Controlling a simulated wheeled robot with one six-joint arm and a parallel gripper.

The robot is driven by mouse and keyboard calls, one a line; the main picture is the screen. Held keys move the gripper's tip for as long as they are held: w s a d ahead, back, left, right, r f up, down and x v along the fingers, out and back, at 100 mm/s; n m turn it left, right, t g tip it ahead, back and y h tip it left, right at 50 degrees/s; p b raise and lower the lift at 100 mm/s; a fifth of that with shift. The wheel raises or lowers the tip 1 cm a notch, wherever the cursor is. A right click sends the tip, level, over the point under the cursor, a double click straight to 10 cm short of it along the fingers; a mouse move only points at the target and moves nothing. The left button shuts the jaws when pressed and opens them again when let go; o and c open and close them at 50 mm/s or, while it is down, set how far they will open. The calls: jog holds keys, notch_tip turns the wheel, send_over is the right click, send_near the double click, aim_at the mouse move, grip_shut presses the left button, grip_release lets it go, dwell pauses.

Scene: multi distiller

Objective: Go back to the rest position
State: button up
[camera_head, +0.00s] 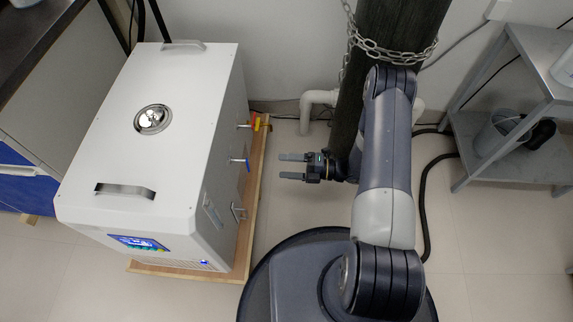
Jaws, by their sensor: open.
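My gripper (292,166) is open and empty, its two fingers parallel and pointing left. It hangs in the air over the floor, to the right of a white box-shaped machine (100,150) and apart from it. My arm (388,160) is folded, with its long grey link running up the picture from my dark round base at the bottom.
The white machine stands on a wooden board (258,160). Its right side carries small valves, one with a red and yellow handle (254,122). A dark pillar with a chain (385,50) stands behind my arm. A metal shelf (545,105) is at right. Floor (490,260) lies clear lower right.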

jog(key=w+a+b, duration=0.1)
jog(key=a+b, duration=0.1)
jog(key=a, duration=0.8)
jog(key=shift+w+a, duration=0.3)
jog(key=shift+a, duration=0.05)
